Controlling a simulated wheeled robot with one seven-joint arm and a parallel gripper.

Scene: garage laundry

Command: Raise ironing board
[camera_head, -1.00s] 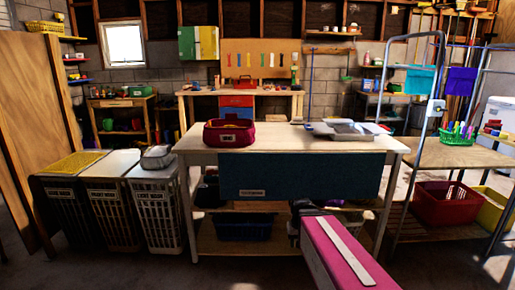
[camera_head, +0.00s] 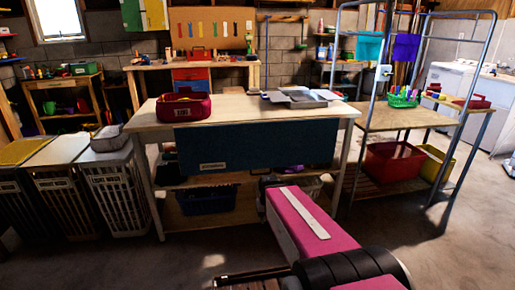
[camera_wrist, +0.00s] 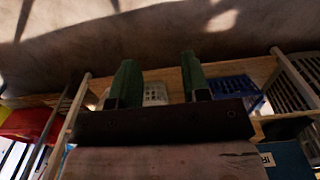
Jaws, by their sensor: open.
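No standing ironing board shows. A dark blue panel (camera_head: 255,147) with a small pale label hangs upright along the front of the pale worktable (camera_head: 225,112); I cannot tell for sure that it is the ironing board. My arm reaches toward the table, its end just below the panel's lower right part. In the wrist view my gripper (camera_wrist: 157,72) has its two green fingers wide apart with nothing held between them. A labelled blue piece, likely the same panel (camera_wrist: 286,158), shows at the lower right there, outside the fingers. The gripper's fingers are hidden in the head view.
A red basket (camera_head: 184,106) and grey trays (camera_head: 297,97) sit on the worktable. Laundry hampers (camera_head: 115,195) stand at left. A metal rack frame (camera_head: 460,158) and red crate (camera_head: 393,163) are at right. A blue crate (camera_head: 207,200) is on the lower shelf. Floor at far right is clear.

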